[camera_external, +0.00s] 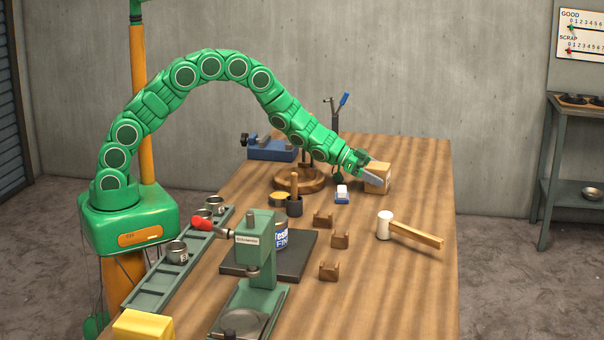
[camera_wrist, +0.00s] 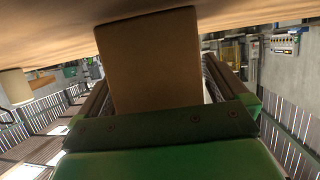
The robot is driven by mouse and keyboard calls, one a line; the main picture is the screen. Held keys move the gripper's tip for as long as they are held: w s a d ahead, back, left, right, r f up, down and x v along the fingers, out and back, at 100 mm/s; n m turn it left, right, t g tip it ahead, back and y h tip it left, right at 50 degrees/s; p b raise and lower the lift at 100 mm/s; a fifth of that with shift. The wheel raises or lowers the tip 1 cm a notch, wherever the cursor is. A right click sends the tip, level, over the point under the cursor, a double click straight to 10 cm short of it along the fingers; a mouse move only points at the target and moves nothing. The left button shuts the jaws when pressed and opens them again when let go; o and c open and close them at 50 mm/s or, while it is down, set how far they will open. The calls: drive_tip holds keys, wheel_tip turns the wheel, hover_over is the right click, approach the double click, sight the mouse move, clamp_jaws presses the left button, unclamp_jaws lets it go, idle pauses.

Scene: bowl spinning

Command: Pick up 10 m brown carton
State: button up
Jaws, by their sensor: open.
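The brown carton (camera_external: 378,177) is a small box near the far right part of the wooden table. My gripper (camera_external: 368,175) is at the carton, with a grey finger along its near side; the far finger is hidden in the outside view. In the wrist view the carton (camera_wrist: 150,62) fills the middle, between the two fingers of my open gripper (camera_wrist: 160,85). Gaps to the fingers are hard to judge there. I cannot tell whether either finger touches it.
A white-headed mallet (camera_external: 405,230) lies to the carton's front right. A blue vise (camera_external: 270,149) sits at the back left.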

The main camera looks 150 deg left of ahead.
sight(383, 166)
drive_tip(key=c, duration=1.1)
drive_tip(key=shift+r, duration=0.6)
wheel_tip(383, 166, up, 2)
drive_tip(key=shift+s+d+r, duration=0.1)
drive_tip(key=shift+d+r, duration=0.05)
drive_tip(key=shift+r, duration=0.1)
drive_tip(key=s+d+r, duration=0.7)
drive_tip(key=d+r, duration=0.2)
drive_tip(key=d, duration=0.2)
drive_tip(key=shift+d+r, duration=0.15)
drive_tip(key=shift+d, duration=0.25)
